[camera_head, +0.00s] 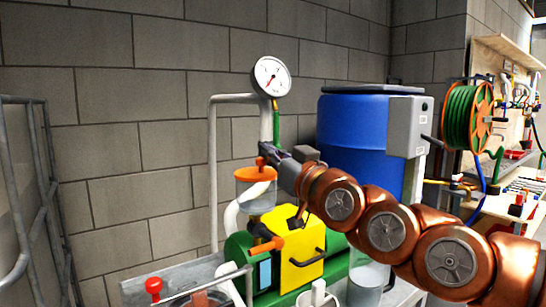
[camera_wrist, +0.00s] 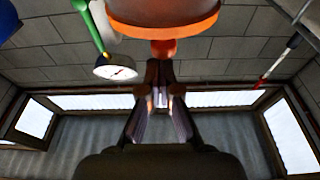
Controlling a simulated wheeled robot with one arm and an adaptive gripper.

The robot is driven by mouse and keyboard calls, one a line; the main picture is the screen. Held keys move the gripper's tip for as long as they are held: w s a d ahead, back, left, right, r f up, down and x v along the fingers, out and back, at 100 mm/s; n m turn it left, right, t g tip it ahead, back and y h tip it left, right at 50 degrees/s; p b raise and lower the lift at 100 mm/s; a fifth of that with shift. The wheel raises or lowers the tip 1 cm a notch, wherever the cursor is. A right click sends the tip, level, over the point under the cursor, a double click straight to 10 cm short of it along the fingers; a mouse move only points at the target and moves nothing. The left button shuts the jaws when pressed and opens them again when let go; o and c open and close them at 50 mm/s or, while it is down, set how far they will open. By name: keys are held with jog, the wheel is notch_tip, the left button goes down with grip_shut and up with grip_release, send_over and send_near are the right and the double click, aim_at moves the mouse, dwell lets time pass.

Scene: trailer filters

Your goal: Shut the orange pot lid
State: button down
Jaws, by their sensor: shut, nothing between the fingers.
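The orange pot lid (camera_head: 256,174) sits level on top of a clear pot (camera_head: 257,194), with an orange knob standing up from it. I cannot tell whether the lid is fully tightened. In the wrist view the orange lid (camera_wrist: 163,28) fills the top, with its knob just beyond my fingertips. My gripper (camera_head: 266,152) reaches in from the right and is beside or just above the knob; whether they touch is unclear. The wrist view shows my gripper (camera_wrist: 163,72) with its fingers together and nothing held.
A pressure gauge (camera_head: 271,76) on a grey pipe (camera_head: 214,170) stands behind the pot. A yellow box (camera_head: 297,252) with a handle is below. A blue barrel (camera_head: 352,130) and a grey box (camera_head: 407,127) are to the right. A metal railing (camera_head: 35,180) is at left.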

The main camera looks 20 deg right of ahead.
notch_tip(320, 180, up, 9)
jog(key=shift+r, duration=0.15)
dwell(0.4)
